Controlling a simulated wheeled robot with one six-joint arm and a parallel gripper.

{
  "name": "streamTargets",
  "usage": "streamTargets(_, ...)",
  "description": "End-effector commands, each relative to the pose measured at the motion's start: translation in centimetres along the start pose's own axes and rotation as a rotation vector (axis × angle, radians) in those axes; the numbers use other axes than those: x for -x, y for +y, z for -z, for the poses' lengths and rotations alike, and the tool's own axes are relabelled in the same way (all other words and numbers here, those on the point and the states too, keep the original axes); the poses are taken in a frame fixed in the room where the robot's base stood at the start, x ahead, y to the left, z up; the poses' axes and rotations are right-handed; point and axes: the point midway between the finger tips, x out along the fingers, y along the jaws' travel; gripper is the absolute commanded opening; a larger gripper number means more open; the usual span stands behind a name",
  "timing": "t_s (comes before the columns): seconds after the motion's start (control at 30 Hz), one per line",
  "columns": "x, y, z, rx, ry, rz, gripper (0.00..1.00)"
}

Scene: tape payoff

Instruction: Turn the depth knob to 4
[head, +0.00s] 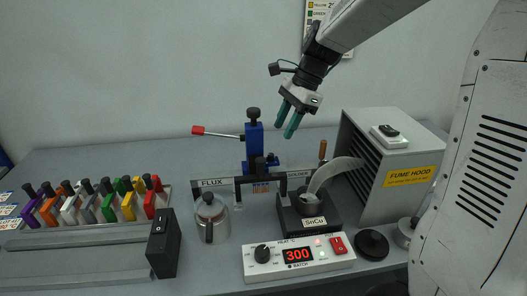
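I cannot read a depth label on any knob. A black knob (254,114) tops the blue stand (254,140), which has a red-tipped lever (198,131). Another black knob (262,253) is on the white control box (300,262), under lettering that appears to read "HEAT"; its red display reads 300. My gripper (284,130) has two teal fingers pointing down, set apart with nothing between them. It hangs in the air to the right of the stand's top knob, not visibly touching anything. The knobs' pointer settings are too small to read.
A solder pot (314,222) labelled SnCu gives off a plume beside the fume hood (392,180). A metal flux can (211,218), a black block (164,243) and a rack of coloured-handled items (98,200) stand to the left. The back left bench is clear.

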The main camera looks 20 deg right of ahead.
Motion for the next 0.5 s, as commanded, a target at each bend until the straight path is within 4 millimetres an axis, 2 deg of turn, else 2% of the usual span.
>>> streamTargets(0.17,-1.3,0.1,0.0,-0.034,0.000,-0.005,0.38)
streamTargets(0.5,-6.5,0.2,0.0,-0.030,0.000,-0.005,0.38)
